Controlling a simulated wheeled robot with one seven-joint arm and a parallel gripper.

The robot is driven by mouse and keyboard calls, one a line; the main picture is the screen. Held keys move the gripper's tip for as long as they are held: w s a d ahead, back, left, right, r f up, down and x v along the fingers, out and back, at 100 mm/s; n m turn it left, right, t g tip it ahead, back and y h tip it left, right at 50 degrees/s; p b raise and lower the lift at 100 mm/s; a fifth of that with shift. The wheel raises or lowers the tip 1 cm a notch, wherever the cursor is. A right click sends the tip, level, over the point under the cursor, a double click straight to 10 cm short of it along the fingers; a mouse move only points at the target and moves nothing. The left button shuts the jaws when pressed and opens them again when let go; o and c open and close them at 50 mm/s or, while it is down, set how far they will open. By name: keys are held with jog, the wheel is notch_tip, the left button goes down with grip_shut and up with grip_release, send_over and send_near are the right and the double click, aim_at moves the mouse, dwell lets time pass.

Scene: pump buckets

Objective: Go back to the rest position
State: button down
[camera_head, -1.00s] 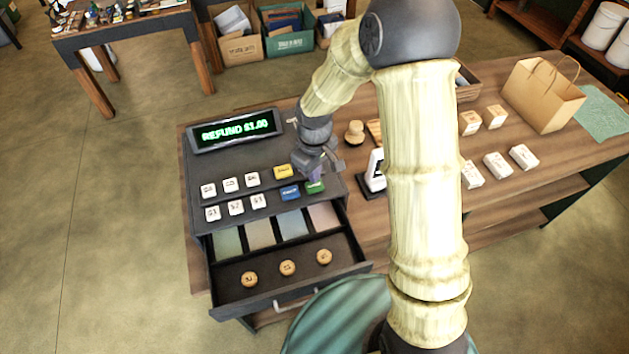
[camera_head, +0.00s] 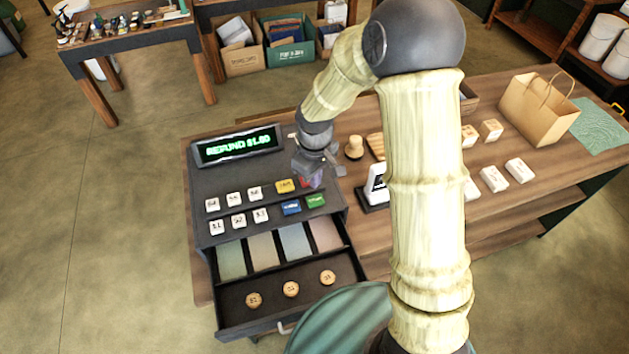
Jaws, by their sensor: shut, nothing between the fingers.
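My gripper (camera_head: 311,180) hangs above the cash register (camera_head: 208,178), over the right end of its key panel, just behind the green key (camera_head: 315,201) and the blue key (camera_head: 291,207). Its fingers look close together and hold nothing. The gripper hides a red key in part. The yellow key (camera_head: 285,186) is to its left. The register's display (camera_head: 238,145) reads "REFUND $1.00". The cash drawer (camera_head: 234,300) is open, with several coloured note slots and three round wooden coins (camera_head: 291,289) in it.
The counter (camera_head: 480,215) carries a stamp (camera_head: 354,147), a white card device (camera_head: 377,184), small white boxes (camera_head: 494,179) and a paper bag (camera_head: 540,108). A side table (camera_head: 128,38) with small items stands at the back left. The floor at left is clear.

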jog(key=shift+d, duration=0.1)
jog(key=s+d+r+m+t+b, duration=0.1)
jog(key=s+d+r+m+b, duration=0.1)
jog(key=s+d+m, duration=0.2)
jog(key=s+d+r+m+t+b, duration=0.1)
jog(key=s+d+r+m+b, duration=0.1)
jog(key=s+d+m, duration=0.3)
jog(key=s+d+r, duration=0.1)
jog(key=s+d, duration=0.2)
jog(key=d, duration=0.1)
jog(key=shift+s+t+b, duration=0.25)
jog(key=shift+t+b, duration=0.05)
jog(key=shift+d, duration=0.1)
dwell(0.5)
